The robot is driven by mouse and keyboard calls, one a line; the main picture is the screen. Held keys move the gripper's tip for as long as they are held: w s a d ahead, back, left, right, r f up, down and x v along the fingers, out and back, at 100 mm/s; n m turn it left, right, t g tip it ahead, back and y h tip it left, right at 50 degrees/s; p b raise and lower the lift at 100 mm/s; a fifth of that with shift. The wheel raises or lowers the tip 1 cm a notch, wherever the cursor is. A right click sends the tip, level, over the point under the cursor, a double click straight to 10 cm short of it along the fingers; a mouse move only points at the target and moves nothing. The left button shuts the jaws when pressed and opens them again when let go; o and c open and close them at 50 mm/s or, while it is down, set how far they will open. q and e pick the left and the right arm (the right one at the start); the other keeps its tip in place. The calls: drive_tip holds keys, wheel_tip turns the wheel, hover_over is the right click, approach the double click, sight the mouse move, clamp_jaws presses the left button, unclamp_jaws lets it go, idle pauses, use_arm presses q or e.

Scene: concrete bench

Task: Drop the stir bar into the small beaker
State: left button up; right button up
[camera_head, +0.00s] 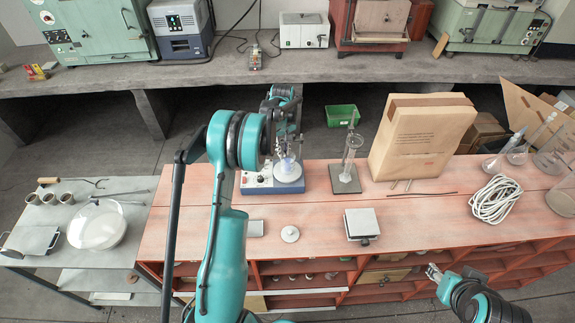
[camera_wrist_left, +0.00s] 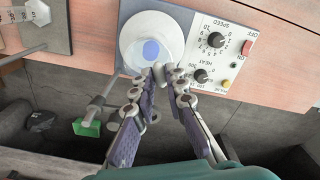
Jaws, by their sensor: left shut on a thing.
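The small beaker (camera_head: 288,166) stands on the round white plate of the hotplate stirrer (camera_head: 258,183) and holds something bluish. In the left wrist view it shows from above as a pale ring with a blue disc (camera_wrist_left: 151,49). My left gripper (camera_head: 284,149) is over the stirrer, its fingertips (camera_wrist_left: 164,73) near the beaker's edge in the wrist view. It is shut on a small pale thing, which I take to be the stir bar; the fingers hide most of it. My right gripper (camera_head: 434,272) is low at the right, away from the stirrer; its jaw gap is unclear.
A stand with a glass cylinder (camera_head: 350,160) is right of the stirrer. A small balance (camera_head: 361,224) sits at the front. The red bench top (camera_head: 420,220) is mostly clear there.

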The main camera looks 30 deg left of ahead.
use_arm(q)
drive_tip(key=o, duration=0.8)
wheel_tip(320, 180, up, 12)
idle(0.3)
drive_tip(key=shift+d, duration=0.1)
